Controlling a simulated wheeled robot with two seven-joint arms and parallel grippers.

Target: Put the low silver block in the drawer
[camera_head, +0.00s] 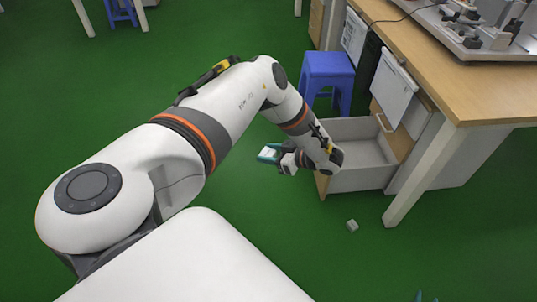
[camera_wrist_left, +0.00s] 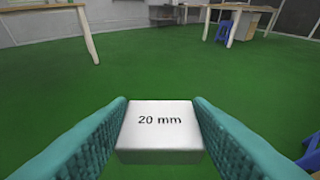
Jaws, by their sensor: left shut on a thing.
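The low silver block (camera_wrist_left: 160,128), marked "20 mm", sits between the two teal fingers of my left gripper (camera_wrist_left: 160,130), which is shut on it. In the head view the left gripper (camera_head: 268,154) holds the block above the green floor, left of the drawer and outside it. The drawer (camera_head: 362,180) is pulled open under the wooden table; its inside looks empty where I see it. My left wrist hides part of its near left side. Of my right gripper (camera_head: 427,298) only small teal tips show at the bottom edge.
A small grey block (camera_head: 352,226) lies on the floor in front of the drawer. A blue stool (camera_head: 328,72) stands behind the drawer. The wooden table (camera_head: 470,95) carries metal blocks on a tray (camera_head: 455,42); its white leg (camera_head: 420,178) stands right of the drawer.

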